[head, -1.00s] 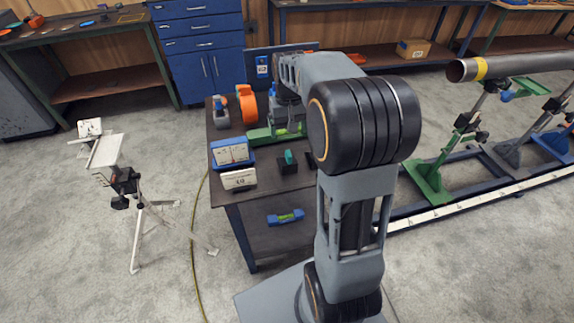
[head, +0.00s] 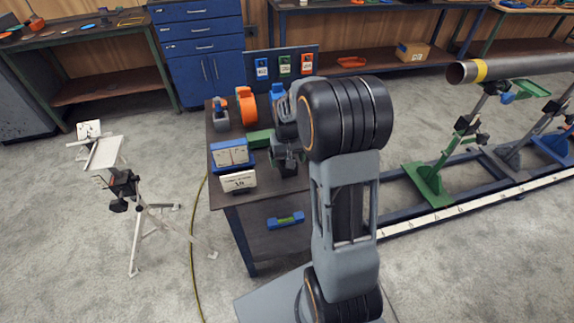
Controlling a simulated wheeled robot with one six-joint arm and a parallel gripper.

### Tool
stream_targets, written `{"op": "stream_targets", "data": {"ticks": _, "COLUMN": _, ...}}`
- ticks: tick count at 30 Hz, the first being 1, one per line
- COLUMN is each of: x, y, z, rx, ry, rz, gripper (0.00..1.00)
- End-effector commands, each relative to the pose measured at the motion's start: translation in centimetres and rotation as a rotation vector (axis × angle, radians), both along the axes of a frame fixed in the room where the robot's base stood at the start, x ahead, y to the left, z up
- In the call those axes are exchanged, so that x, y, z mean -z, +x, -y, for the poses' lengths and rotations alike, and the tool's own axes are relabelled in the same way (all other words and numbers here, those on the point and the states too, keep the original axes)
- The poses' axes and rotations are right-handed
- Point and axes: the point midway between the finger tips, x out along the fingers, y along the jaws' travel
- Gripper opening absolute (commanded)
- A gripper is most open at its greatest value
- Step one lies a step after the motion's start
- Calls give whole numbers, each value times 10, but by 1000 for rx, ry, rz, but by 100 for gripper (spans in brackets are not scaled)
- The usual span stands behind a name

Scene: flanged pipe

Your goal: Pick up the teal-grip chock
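My gripper (head: 288,160) points down over the dark cart top (head: 227,202), beside the blue card holder. It is at the spot where a dark block with a teal grip showed earlier. The teal grip is now hidden behind my gripper. Only a dark patch, perhaps the block (head: 289,171), shows just below the fingers. I cannot tell whether the fingers are open or shut, or whether they touch the chock.
A blue card holder (head: 231,170) and a white label card (head: 238,181) stand left of my gripper. An orange ring-shaped tool (head: 246,107) and a green block (head: 260,140) are behind. A blue level (head: 286,220) lies on the lower shelf. A steel pipe (head: 520,66) rests on stands at right.

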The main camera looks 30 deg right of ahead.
Motion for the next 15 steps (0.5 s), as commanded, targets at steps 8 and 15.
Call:
{"op": "stream_targets", "data": {"ticks": 8, "x": 3, "y": 0, "z": 0, "rx": 0, "ry": 0, "rz": 1, "gripper": 87}}
{"op": "stream_targets", "data": {"ticks": 15, "x": 3, "y": 0, "z": 0, "rx": 0, "ry": 0, "rz": 1, "gripper": 67}}
